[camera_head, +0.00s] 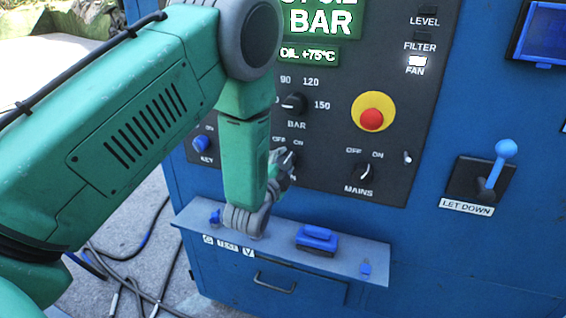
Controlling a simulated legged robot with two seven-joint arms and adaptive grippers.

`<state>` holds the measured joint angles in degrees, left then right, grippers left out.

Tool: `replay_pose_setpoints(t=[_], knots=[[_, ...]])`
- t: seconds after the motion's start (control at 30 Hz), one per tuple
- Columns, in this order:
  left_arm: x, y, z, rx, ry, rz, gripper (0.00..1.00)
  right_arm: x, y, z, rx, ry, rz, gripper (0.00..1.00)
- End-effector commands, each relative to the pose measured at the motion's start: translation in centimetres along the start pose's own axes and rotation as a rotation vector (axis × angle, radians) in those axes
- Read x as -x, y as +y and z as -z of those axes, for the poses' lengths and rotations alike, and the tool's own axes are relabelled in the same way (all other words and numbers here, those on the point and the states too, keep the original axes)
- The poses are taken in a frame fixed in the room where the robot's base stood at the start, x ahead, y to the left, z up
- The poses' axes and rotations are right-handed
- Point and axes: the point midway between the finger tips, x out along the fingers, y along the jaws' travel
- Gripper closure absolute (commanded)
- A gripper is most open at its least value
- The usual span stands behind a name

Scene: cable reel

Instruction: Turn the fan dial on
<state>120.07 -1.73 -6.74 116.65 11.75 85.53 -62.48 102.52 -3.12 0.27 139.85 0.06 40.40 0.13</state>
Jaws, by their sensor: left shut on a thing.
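My left arm comes in from the left, and its gripper (283,165) is at the control panel, in front of a dial under an OFF/ON label. The gripper is shut on this dial; the dial is mostly hidden behind the fingers, so its angle cannot be told. The name below it is mostly covered. The FAN lamp (416,62) at the panel's upper right is lit white. My right gripper is not in view.
Close by are the BAR knob (293,103), the red and yellow button (372,116), the MAINS dial (361,172) and the KEY switch (201,144). A shelf (345,246) with a blue-handled object (317,239) juts out below. The LET DOWN lever (497,170) is at right.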

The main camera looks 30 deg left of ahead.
Motion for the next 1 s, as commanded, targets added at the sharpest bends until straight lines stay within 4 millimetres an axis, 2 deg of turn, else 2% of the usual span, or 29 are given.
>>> replay_pose_setpoints(t=[0.03,0.5,0.53,0.57,0.6,0.87,1.0], knots=[[-0.02,0.08,0.57,-0.007,0.013,-0.001,0.93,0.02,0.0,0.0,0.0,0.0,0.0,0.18],[0.04,0.34,0.62,-0.022,0.013,-0.007,0.93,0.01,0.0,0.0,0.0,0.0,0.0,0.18],[0.04,0.35,0.62,-0.022,0.013,-0.008,0.61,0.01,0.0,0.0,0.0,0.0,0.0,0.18],[0.04,0.35,0.6,-0.022,0.012,-0.008,0.5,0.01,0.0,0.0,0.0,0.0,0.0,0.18],[0.04,0.34,0.55,-0.022,0.011,-0.007,0.44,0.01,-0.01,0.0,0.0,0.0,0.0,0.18],[-0.06,0.26,-0.04,-0.019,0.004,-0.006,0.44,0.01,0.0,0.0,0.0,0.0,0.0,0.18],[0.6,0.3,-0.13,-0.019,0.003,-0.008,0.44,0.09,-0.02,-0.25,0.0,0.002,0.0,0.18]])
